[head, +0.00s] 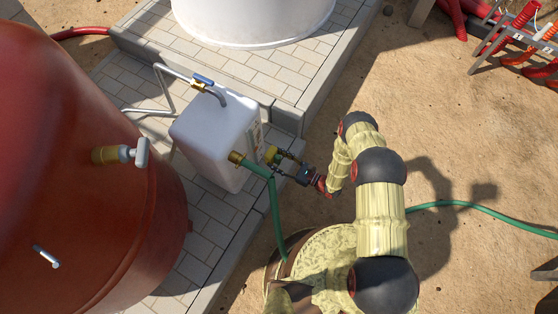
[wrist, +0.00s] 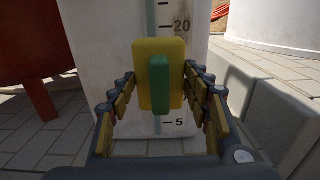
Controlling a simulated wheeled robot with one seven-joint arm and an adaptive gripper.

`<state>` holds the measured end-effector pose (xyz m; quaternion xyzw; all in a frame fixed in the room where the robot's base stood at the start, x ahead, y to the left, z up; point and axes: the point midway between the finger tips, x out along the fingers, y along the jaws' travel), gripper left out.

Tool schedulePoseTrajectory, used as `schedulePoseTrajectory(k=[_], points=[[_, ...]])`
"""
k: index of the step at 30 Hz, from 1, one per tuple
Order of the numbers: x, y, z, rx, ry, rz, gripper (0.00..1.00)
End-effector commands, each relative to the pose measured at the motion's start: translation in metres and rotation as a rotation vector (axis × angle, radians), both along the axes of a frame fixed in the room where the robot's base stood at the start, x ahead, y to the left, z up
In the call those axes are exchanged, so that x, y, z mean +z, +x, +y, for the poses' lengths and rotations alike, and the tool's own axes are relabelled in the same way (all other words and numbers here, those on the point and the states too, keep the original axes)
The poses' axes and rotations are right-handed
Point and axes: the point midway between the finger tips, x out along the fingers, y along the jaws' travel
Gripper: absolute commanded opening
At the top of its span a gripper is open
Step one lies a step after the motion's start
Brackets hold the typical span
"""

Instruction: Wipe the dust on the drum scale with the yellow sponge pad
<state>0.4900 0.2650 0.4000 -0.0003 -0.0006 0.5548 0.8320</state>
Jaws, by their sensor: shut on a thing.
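The yellow sponge pad (wrist: 151,75) with a green grip block (wrist: 158,86) is in front of the drum in the wrist view. My gripper (wrist: 157,90) is shut on the sponge pad's green grip, with a finger on each side. The white drum (head: 215,133) stands on the paving in the head view. Its scale (wrist: 178,22) shows "20" above the pad and "5" below it, with a brownish smear near the "20". The pad hides the middle of the scale. I cannot tell whether the pad touches the drum. In the head view my gripper (head: 275,158) is beside the drum's scale side.
A large red tank (head: 80,170) stands left of the drum. A green hose (head: 277,210) runs down from the drum's brass fitting (head: 237,158). A raised tiled plinth (head: 215,65) with a white tank is behind. Open sandy ground (head: 470,130) lies right.

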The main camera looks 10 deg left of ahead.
Motion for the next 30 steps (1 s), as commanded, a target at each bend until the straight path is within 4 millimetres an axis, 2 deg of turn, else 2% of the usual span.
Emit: schedulePoseTrajectory(k=[9, 15, 30], points=[[0.0, 0.012, 0.03, 0.004, 0.0, -0.001, 0.28], [0.0, 0.017, 0.042, 0.003, 0.0, 0.001, 0.28], [0.001, 0.019, 0.047, 0.002, 0.0, 0.001, 0.28]])
